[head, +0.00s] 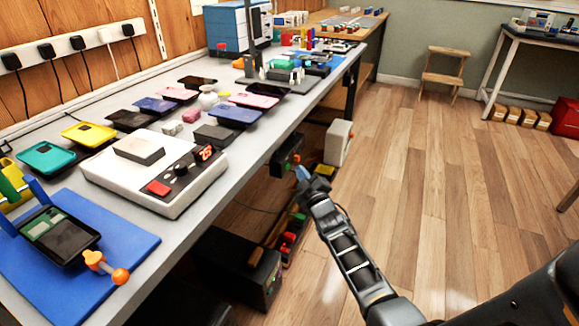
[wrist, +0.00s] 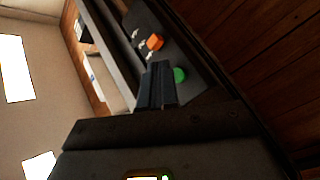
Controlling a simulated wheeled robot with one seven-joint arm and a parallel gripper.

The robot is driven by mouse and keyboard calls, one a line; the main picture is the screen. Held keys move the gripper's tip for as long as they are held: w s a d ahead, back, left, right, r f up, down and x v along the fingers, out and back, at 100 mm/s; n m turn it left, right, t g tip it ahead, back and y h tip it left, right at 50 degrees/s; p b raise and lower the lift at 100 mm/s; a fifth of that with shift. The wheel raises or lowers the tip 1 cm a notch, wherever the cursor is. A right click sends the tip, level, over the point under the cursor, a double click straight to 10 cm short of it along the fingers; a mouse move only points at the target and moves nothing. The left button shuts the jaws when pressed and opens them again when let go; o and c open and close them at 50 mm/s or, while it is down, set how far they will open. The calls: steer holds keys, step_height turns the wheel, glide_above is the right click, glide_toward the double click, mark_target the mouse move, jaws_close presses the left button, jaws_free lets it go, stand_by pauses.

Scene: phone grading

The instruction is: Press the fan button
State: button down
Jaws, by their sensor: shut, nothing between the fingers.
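My gripper (head: 302,174) reaches low beside the front edge of the long bench, its closed fingertips close to a black box (head: 284,156) under the benchtop. In the wrist view the shut fingers (wrist: 157,82) point at a dark panel (wrist: 168,50). A round green button (wrist: 179,75) on it lies just right of the fingertips. An orange knob or button (wrist: 154,42) sits farther up. No label is readable, so I cannot tell which one is for the fan. Contact between fingers and button cannot be made out. In the head view my gripper partly hides the box's face.
The bench (head: 205,188) carries several phones, a white heating station (head: 160,185) and a blue mat (head: 130,240). Below it stand a white box (head: 338,143), a larger black box (head: 240,268) and small coloured bins. The wooden floor (head: 420,180) to the right is clear.

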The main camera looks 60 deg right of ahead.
steer(key=s+p, duration=0.4)
steer(key=s, duration=0.2)
steer(key=shift+d, duration=0.2)
